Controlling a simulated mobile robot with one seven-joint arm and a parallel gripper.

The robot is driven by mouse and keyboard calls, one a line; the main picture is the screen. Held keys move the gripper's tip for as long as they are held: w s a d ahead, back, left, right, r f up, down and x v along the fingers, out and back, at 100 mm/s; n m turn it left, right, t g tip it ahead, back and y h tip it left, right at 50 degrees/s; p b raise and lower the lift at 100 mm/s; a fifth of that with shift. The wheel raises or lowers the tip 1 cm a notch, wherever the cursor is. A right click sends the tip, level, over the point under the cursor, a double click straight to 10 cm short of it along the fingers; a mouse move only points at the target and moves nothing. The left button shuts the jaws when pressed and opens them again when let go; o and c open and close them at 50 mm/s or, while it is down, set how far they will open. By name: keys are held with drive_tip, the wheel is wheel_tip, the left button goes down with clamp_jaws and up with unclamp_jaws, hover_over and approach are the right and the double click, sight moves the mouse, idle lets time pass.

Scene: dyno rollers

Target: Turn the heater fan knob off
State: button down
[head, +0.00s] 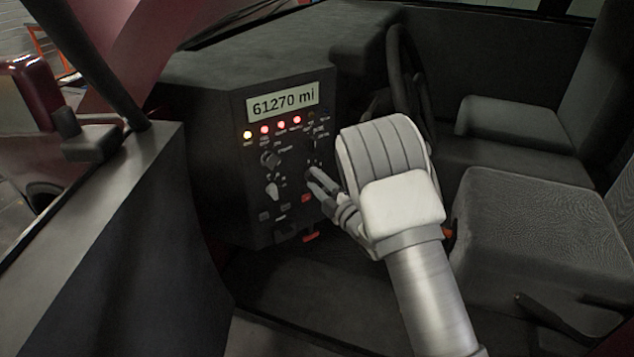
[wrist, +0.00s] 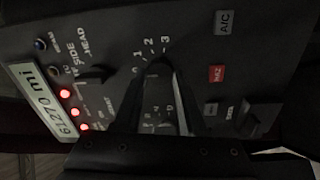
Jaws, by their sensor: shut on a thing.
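The heater fan knob (wrist: 158,66) is dark and sits on the black dash panel, beside the printed numbers 0 to 3 in the wrist view. It is mostly hidden between my fingertips, so I cannot tell which number it points to. My gripper (wrist: 154,82) is shut on this knob, its two dark fingers converging on it from below in the picture. In the head view my gripper (head: 315,180) reaches the right part of the panel, under the row of lights, and the knob is hard to make out there.
The panel has an odometer display (head: 283,102) and several lit lamps. A dark selector knob (wrist: 96,75), a red button (wrist: 217,73), an A/C button (wrist: 225,22) and another knob (wrist: 250,122) surround my fingers. The steering wheel (head: 397,65) and seats stand to the right.

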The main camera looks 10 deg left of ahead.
drive_tip(key=shift+c, duration=2.3)
unclamp_jaws()
drive_tip(key=p+v, duration=0.2)
drive_tip(key=v, duration=1.5)
drive_tip(key=shift+d, duration=0.2)
